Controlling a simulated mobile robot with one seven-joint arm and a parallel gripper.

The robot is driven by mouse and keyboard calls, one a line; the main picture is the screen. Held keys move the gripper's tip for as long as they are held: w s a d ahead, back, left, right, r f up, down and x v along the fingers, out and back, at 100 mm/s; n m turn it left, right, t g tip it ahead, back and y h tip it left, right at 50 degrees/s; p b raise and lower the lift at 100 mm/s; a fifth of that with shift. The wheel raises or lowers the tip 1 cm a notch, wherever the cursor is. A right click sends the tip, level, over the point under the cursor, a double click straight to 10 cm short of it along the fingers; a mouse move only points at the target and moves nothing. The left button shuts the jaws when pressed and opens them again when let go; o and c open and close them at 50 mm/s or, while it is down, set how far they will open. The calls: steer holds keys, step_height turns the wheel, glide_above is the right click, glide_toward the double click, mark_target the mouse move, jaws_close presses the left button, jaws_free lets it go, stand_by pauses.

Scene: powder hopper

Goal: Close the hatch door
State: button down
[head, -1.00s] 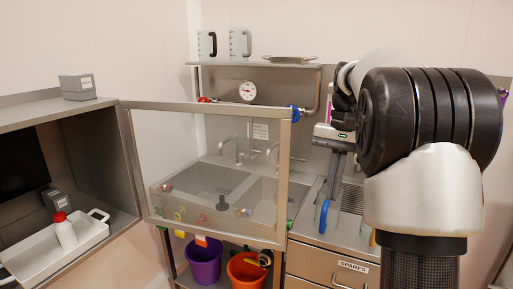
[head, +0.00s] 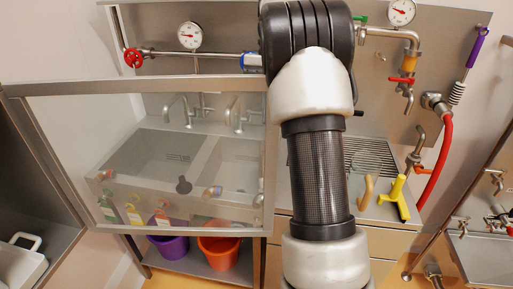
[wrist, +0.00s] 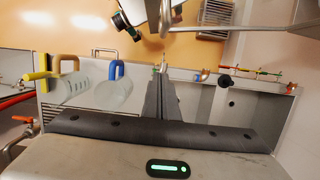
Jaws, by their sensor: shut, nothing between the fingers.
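The hatch door (head: 150,80) is a metal frame with a clear pane. In the head view it stands open, swung out from the cabinet (head: 40,225) at the left, with the sinks showing through it. Its right edge is beside my arm; I cannot tell whether they touch. My gripper is hidden behind my arm in the head view. In the wrist view my gripper (wrist: 162,82) has its dark fingers together with nothing between them, above the worktop by the clear jugs. I cannot surely make out the door in the wrist view.
A clear jug with a blue handle (wrist: 115,85) is close beside my fingers in the wrist view. A yellow handle (head: 397,197) is on the counter. Purple (head: 168,247) and orange (head: 218,252) buckets stand under the sinks. A red hose (head: 440,155) hangs at the right.

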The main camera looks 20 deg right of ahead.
steer(key=s+a+f, duration=0.3)
steer(key=s+f, duration=0.2)
steer(key=f, duration=0.4)
steer(key=shift+s+a, duration=0.25)
steer(key=shift+a, duration=0.05)
